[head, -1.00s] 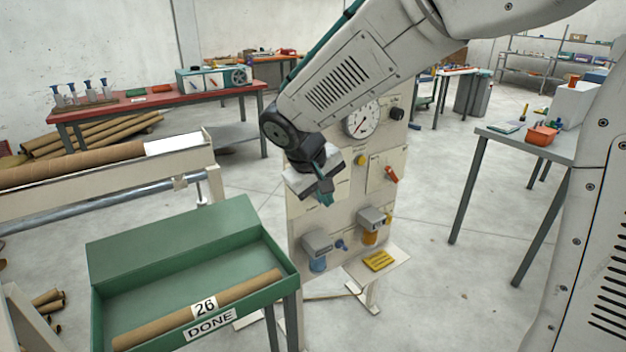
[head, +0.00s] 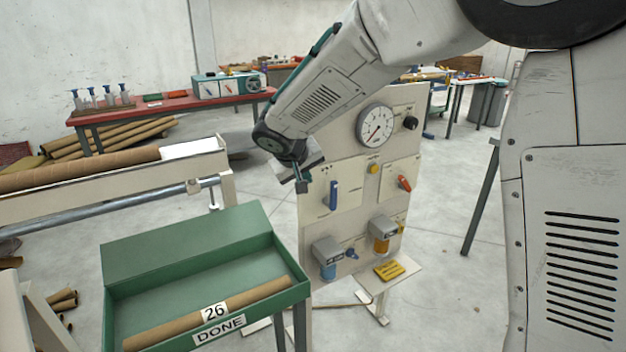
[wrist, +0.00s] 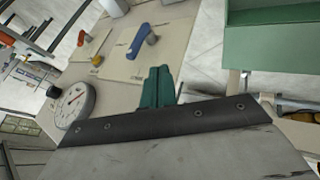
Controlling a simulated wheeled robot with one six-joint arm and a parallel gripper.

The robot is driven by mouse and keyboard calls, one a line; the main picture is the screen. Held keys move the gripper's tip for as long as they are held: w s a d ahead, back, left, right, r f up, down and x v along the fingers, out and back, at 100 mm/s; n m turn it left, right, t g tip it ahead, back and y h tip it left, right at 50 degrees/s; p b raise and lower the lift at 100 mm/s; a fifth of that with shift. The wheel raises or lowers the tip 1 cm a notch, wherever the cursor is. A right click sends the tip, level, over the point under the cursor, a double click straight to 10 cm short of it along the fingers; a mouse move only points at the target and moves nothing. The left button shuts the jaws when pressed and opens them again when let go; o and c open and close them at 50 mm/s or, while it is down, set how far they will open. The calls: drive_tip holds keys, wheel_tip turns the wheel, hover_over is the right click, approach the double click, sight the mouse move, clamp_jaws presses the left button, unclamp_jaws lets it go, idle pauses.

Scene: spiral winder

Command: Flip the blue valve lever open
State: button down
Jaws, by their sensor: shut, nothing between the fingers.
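The blue valve lever (head: 333,194) stands upright on a pale plate on the left side of the cream panel (head: 346,238). In the wrist view the blue lever (wrist: 138,42) lies slantwise, with a round grey knob or pivot near one end. My gripper (head: 304,187) is at the panel's left edge, left of the lever. In the wrist view the teal fingers of my gripper (wrist: 159,70) are together and empty, apart from the lever. Nothing hides the lever in the head view.
A red-orange lever (head: 404,183), a yellow button (head: 373,168) and a dial gauge (head: 375,125) are on the same panel. Two grey-capped units sit lower down. A green tray (head: 190,237) with a cardboard tube stands at front left.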

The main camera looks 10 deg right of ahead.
approach(334, 196)
wheel_tip(334, 196, down, 4)
drive_tip(key=w+a, duration=0.3)
drive_tip(key=d, duration=0.3)
drive_tip(key=shift+w+d+r, duration=0.15)
drive_tip(key=shift+w+d, duration=0.1)
drive_tip(key=shift+w, duration=0.15)
drive_tip(key=shift+r, duration=0.1)
